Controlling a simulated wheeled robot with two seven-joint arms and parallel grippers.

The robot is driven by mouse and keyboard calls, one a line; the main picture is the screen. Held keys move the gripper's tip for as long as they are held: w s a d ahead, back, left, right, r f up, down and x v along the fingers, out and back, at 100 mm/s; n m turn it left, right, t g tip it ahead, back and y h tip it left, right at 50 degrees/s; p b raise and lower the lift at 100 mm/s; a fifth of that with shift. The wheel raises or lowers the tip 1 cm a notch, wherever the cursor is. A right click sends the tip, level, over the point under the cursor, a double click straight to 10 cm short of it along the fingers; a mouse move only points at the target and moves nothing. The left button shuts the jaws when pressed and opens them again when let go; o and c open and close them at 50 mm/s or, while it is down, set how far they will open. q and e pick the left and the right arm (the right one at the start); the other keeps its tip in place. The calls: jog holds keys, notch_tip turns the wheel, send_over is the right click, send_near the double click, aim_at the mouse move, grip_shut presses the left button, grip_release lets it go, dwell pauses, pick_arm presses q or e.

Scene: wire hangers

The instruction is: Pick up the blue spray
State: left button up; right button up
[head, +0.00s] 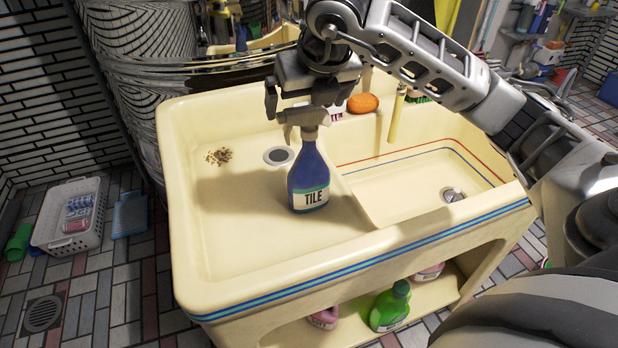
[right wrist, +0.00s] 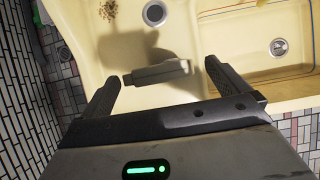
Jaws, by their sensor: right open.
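The blue spray (head: 309,182) is a dark blue bottle with a "TILE" label and a grey trigger head. It stands upright in the left basin of the cream sink (head: 235,272). My right gripper (head: 310,103) is open, right above the bottle's trigger head. In the right wrist view the grey spray head (right wrist: 157,74) shows between the two spread fingers, with a gap on each side. The bottle's body is mostly hidden there. My left gripper is in neither view.
An orange soap (head: 362,103) lies on the sink's back ledge. The right basin is beside the bottle, past a low divider. A green bottle (head: 391,308) stands on the shelf below. A white basket (head: 72,222) is on the floor at left.

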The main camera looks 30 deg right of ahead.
jog(key=x, duration=0.5)
jog(key=shift+a+f+p, duration=0.1)
jog(key=shift+a+p, duration=0.05)
jog(key=shift+p, duration=0.25)
jog(key=shift+s, duration=0.1)
jog(key=c, duration=1.3)
jog(key=shift+c, duration=1.4)
